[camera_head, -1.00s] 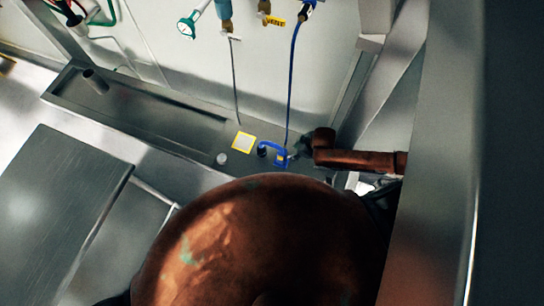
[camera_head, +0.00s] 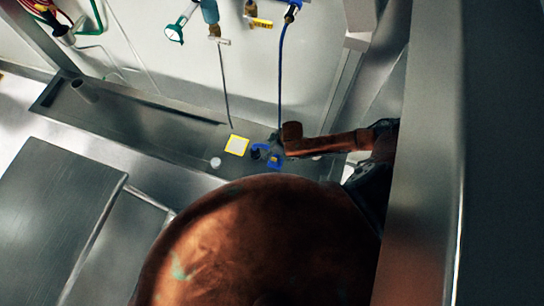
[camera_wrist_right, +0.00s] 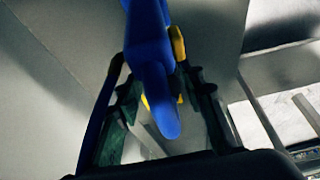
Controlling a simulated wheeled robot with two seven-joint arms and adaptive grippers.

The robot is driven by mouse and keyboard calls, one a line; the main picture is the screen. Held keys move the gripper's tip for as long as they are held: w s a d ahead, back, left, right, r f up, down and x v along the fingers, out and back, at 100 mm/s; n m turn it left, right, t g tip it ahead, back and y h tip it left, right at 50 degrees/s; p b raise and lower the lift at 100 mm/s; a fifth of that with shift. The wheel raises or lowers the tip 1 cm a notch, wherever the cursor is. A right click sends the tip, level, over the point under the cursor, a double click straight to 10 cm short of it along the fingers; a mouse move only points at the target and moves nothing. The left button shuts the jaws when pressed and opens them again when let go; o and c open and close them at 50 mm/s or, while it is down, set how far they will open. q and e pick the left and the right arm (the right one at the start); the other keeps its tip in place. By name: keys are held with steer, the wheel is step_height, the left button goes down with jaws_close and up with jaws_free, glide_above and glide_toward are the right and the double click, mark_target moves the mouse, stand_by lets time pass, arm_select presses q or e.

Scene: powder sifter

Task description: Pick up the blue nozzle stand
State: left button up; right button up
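The blue nozzle stand (camera_head: 274,163) stands on the steel counter beside a yellow-bordered white label, in the middle of the head view. My right gripper (camera_head: 277,146) is at it and partly hides it. In the right wrist view, a long blue part (camera_wrist_right: 152,50) with yellow pieces behind it runs down between the fingers of my right gripper (camera_wrist_right: 155,90). The fingers stand apart on both sides of the blue part, with gaps showing, so the gripper looks open around it. My left gripper is not in view.
A yellow-bordered label (camera_head: 236,145) and a small white disc (camera_head: 215,162) lie left of the stand. A blue hose (camera_head: 281,75) hangs from the wall behind it. A steel post (camera_head: 425,150) rises at the right. A steel lid (camera_head: 55,215) is at the lower left.

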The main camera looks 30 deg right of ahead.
steer(key=shift+f, duration=0.25)
steer(key=shift+c, duration=0.4)
jaws_close()
steer(key=shift+w+r, duration=0.1)
